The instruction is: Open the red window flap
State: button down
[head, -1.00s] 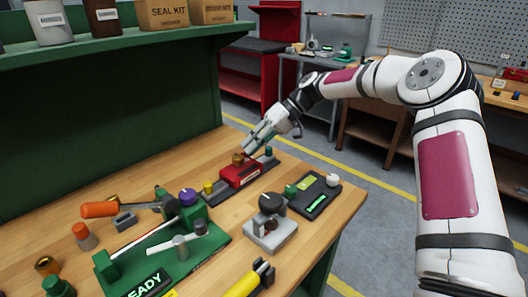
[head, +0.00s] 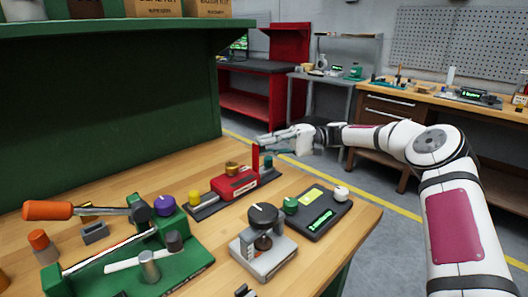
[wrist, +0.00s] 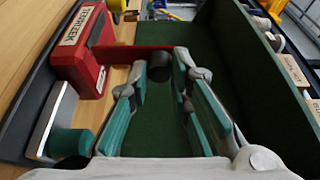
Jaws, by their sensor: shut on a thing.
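The red device (head: 236,184) sits on the workbench, with a brass knob (head: 231,168) on top. Its red window flap (head: 255,158) stands upright at the device's right end. In the wrist view the flap (wrist: 125,52) shows nearly edge-on, reaching from the red body (wrist: 78,50) to my fingertips. My gripper (head: 265,139) is at the upper end of the flap. In the wrist view my gripper (wrist: 160,70) is shut on the flap's dark knob (wrist: 160,67), which sits between the fingertips. The exact finger contact is partly hidden.
A black panel with a green display (head: 318,215) and a grey valve block (head: 262,255) stand in front of the device. A green fixture with an orange-handled lever (head: 48,210) is at left. A green shelf (head: 100,30) overhangs the back.

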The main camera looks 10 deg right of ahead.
jog(key=shift+w+d+f+y, duration=0.15)
jog(key=shift+d+f+y, duration=0.05)
jog(key=shift+y, duration=0.3)
jog(key=c, duration=1.4)
grip_release()
jog(key=shift+c, duration=0.2)
jog(key=v, duration=1.2)
jog(key=shift+r, duration=0.1)
